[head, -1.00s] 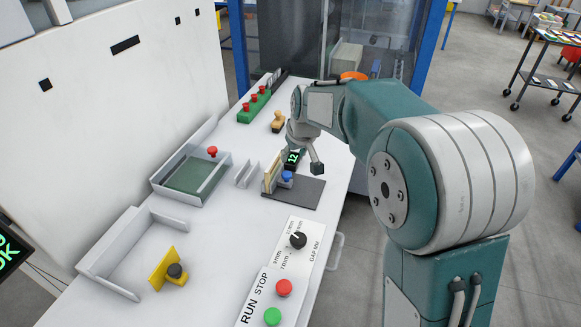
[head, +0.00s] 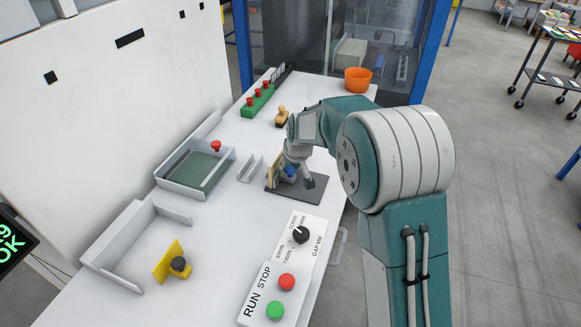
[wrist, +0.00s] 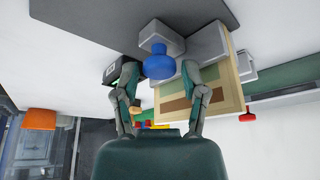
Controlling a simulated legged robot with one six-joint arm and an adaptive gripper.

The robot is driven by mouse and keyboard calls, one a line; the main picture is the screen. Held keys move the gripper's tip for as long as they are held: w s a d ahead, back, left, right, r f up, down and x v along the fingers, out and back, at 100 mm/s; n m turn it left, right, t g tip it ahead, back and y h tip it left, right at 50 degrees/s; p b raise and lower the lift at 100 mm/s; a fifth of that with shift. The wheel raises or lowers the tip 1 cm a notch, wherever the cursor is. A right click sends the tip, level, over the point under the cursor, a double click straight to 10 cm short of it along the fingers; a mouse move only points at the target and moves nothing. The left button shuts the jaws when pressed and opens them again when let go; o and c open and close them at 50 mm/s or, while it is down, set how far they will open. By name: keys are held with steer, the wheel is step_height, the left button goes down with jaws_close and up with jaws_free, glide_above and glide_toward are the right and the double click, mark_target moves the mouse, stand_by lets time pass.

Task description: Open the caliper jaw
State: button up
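The caliper stands on a dark mat (head: 292,195) on the white bench. Its blue knob (head: 290,171) shows in the head view and, close up, in the wrist view (wrist: 158,62). A grey block (wrist: 160,33) sits beside the knob, and a striped wooden piece (wrist: 205,92) stands by the jaw part. My gripper (head: 297,172) is down over the caliper. In the wrist view its two fingers (wrist: 161,75) are apart, on either side of the blue knob, with nothing clearly clamped. The left finger is in front of the small dark display (wrist: 118,68). Contact with the knob cannot be told.
A control panel (head: 312,243) with a dial and red and green buttons is near the front. A grey tray (head: 178,186) and a yellow stand with a dark knob (head: 172,264) lie left. Red-knobbed green blocks (head: 257,101) and an orange bowl (head: 358,80) are behind.

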jaws_close()
steer(key=shift+s+d, duration=0.35)
steer(key=shift+d, duration=0.4)
steer(key=shift+s+d, duration=0.3)
steer(key=shift+d, duration=0.4)
steer(key=shift+c, duration=0.3)
jaws_free()
steer(key=shift+o, duration=0.6)
steer(key=shift+d, duration=0.2)
steer(key=shift+s+r, duration=0.15)
steer(key=shift+r, duration=0.4)
steer(key=v, duration=1)
steer(key=shift+s+r, duration=0.2)
steer(key=shift+r, duration=0.1)
steer(key=shift+d, duration=0.1)
